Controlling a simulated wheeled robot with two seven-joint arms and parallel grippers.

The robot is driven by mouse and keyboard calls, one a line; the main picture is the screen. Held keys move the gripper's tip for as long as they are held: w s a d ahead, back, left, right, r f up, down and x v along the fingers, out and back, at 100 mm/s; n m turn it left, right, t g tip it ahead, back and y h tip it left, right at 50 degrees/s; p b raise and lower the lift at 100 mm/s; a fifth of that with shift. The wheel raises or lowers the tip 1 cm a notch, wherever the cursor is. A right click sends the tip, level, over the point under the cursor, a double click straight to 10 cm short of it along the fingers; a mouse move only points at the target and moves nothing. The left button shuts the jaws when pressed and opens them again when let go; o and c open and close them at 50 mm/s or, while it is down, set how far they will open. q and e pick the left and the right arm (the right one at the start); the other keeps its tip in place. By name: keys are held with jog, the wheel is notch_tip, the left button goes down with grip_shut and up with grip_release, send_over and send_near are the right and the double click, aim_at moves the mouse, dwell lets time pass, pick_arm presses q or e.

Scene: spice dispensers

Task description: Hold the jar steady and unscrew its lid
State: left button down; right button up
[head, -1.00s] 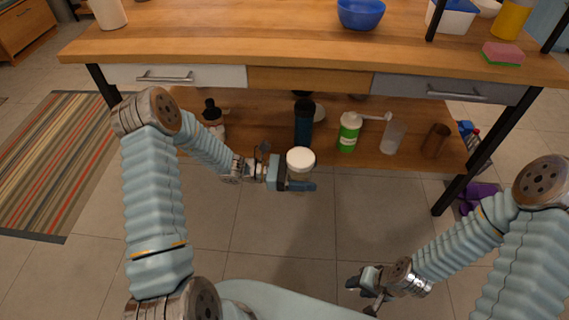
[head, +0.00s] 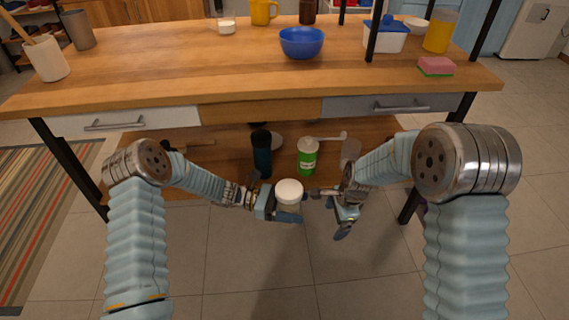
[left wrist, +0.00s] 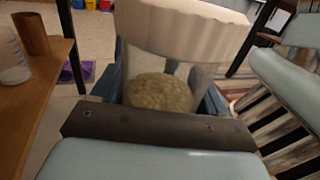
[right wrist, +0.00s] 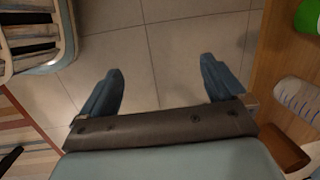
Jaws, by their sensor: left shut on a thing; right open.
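The jar (head: 288,205) has a wide white lid (head: 289,190) and stands upright in the air in front of the table. My left gripper (head: 283,214) is shut on the jar's body, below the lid. In the left wrist view the lid (left wrist: 185,28) is a pale ribbed cap, and the clear jar body (left wrist: 160,92) holds a greenish-tan spice between the fingers. My right gripper (head: 326,212) is open just right of the jar. In the right wrist view my right gripper (right wrist: 162,90) has its fingers wide apart with only floor between them.
The wooden table (head: 190,75) stands behind both grippers, with a blue bowl (head: 301,43) on top. Its lower shelf (head: 205,150) holds a green bottle (head: 307,157) and a dark bottle (head: 261,155). Open tiled floor lies below the grippers.

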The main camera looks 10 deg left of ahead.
jog(key=w+a+r+m, duration=0.4)
jog(key=r, duration=0.5)
notch_tip(320, 180, up, 12)
jog(key=m, duration=0.5)
send_over(284, 188)
jog(key=w+d, duration=0.2)
jog(key=shift+d+f+h, duration=0.1)
jog(key=shift+d+h, duration=0.05)
jog(key=shift+h, duration=0.25)
jog(key=shift+s+a+g+h, duration=0.3)
jog(key=shift+s+a+h, duration=0.1)
jog(key=shift+s+a, duration=0.5)
jog(key=shift+s+a+f, duration=0.15)
jog(key=shift+a+f, duration=0.05)
jog(key=shift+f, duration=0.05)
notch_tip(284, 188, down, 7)
jog(key=shift+f, duration=0.2)
jog(key=shift+c, duration=0.2)
